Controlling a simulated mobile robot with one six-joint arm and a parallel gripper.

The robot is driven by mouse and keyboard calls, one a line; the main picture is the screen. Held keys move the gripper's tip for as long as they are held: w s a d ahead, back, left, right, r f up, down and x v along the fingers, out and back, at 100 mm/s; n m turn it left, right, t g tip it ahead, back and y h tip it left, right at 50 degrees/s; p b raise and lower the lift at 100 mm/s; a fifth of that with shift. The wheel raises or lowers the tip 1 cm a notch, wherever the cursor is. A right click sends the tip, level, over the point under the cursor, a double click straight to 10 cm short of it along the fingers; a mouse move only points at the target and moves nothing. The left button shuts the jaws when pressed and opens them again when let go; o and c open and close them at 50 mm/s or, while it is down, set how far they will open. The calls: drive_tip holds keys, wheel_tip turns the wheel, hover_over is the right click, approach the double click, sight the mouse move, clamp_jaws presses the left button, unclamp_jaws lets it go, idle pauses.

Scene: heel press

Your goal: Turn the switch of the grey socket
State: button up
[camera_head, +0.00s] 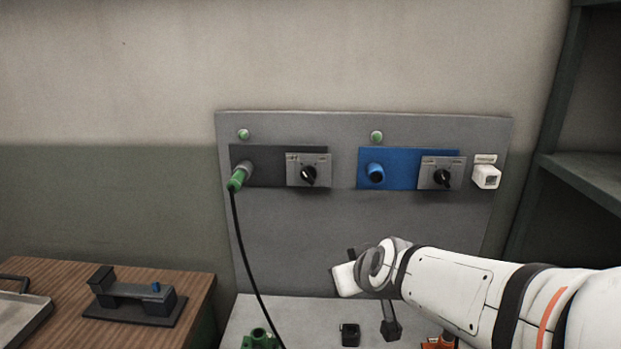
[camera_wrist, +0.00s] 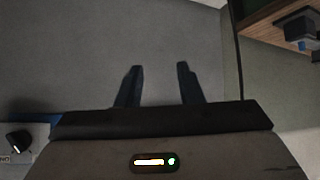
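The grey socket (camera_head: 249,168) sits at the left of the wall panel on a dark plate, with a green plug (camera_head: 237,180) in it. Its switch (camera_head: 309,174) is a black knob on a grey plate just right of the socket; the knob's exact angle is hard to read. My gripper is below and right of this switch, in front of the lower panel, apart from it. In the wrist view my gripper (camera_wrist: 159,80) has its two dark fingers spread with nothing between them. A black knob (camera_wrist: 18,141) shows at the lower left there.
The blue socket (camera_head: 376,173) has its own switch (camera_head: 442,178). Green lamps (camera_head: 244,134) (camera_head: 377,137) sit above the sockets. A white box (camera_head: 486,176) is at the panel's right edge. A black cable (camera_head: 245,258) hangs from the plug. Small items stand on the ledge (camera_head: 305,312) below.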

drive_tip(key=w+a+r+n+t, duration=0.2)
drive_tip(key=w+a+r+t, duration=0.2)
drive_tip(key=w+a+r, duration=0.15)
drive_tip(key=t+h+p, duration=0.2)
drive_tip(key=t+h, duration=0.1)
drive_tip(key=t, duration=0.2)
approach(309, 180)
drive_tip(key=w, duration=0.1)
drive_tip(key=w+p, duration=0.1)
drive_tip(key=w, duration=0.6)
drive_tip(key=shift+w+r+p, duration=0.15)
drive_tip(key=shift+w+p, duration=0.1)
drive_tip(key=shift+p, duration=0.15)
drive_tip(key=shift+c, duration=0.2)
clamp_jaws()
